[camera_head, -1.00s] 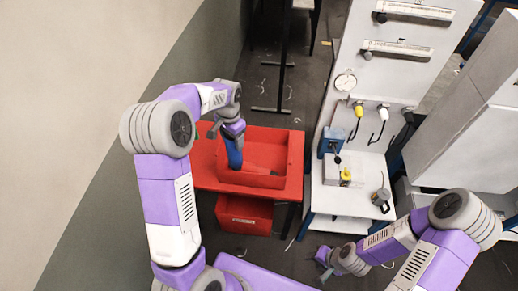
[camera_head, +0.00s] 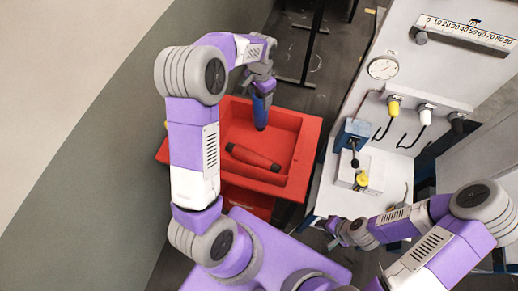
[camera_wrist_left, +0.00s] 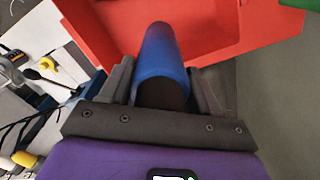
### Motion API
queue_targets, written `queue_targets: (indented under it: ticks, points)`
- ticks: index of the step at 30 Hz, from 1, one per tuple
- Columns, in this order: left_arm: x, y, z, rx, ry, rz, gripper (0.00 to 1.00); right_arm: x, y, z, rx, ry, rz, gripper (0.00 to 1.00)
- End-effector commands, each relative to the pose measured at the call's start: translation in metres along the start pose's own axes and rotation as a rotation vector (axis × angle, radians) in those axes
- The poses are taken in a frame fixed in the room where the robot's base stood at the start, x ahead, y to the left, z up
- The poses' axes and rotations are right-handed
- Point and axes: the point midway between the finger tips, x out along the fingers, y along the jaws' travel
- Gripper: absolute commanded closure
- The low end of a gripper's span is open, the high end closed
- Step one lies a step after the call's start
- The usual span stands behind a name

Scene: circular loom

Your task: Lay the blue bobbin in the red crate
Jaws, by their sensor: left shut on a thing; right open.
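The blue bobbin (camera_head: 260,111) hangs roughly upright from my left gripper (camera_head: 262,92), over the far part of the red crate (camera_head: 305,150). Whether its lower end touches the crate floor I cannot tell. In the left wrist view, the fingers of my left gripper (camera_wrist_left: 163,85) are shut on the blue bobbin (camera_wrist_left: 165,55), near its dark end, with the red crate wall (camera_wrist_left: 105,25) beyond. My right gripper (camera_head: 336,231) is open and empty, low beside the white bench.
A red bobbin with dark ends (camera_head: 254,157) lies in the near part of the crate. The white bench (camera_head: 385,180) to the right carries a blue device (camera_head: 352,133) and a yellow-topped part (camera_head: 362,181). The crate's right part looks clear.

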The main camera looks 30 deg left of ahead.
Motion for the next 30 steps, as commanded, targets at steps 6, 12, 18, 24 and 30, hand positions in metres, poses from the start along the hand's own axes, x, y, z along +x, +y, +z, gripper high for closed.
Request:
queue_targets:
  ticks: [6, 12, 18, 24, 30]
  points:
    - [0.034, 0.0, 0.001, 0.0, -0.003, 0.001, 1.0, 0.005, 0.002, -0.001, 0.0, 0.001, 0.0, 0.57]
    - [0.062, 0.0, 0.0, 0.0, -0.001, 0.0, 1.0, 0.006, 0.002, -0.001, -0.001, 0.001, 0.0, 0.57]
    - [0.079, 0.0, 0.0, 0.0, -0.001, 0.001, 1.0, 0.007, 0.002, -0.001, -0.001, 0.001, 0.0, 0.57]
    - [0.103, 0.0, 0.0, 0.0, 0.0, 0.0, 1.0, 0.008, 0.003, -0.001, -0.001, 0.001, 0.0, 0.57]
    - [0.102, 0.0, -0.001, 0.0, 0.002, -0.001, 1.0, 0.008, 0.003, -0.001, -0.001, 0.001, 0.0, 0.57]
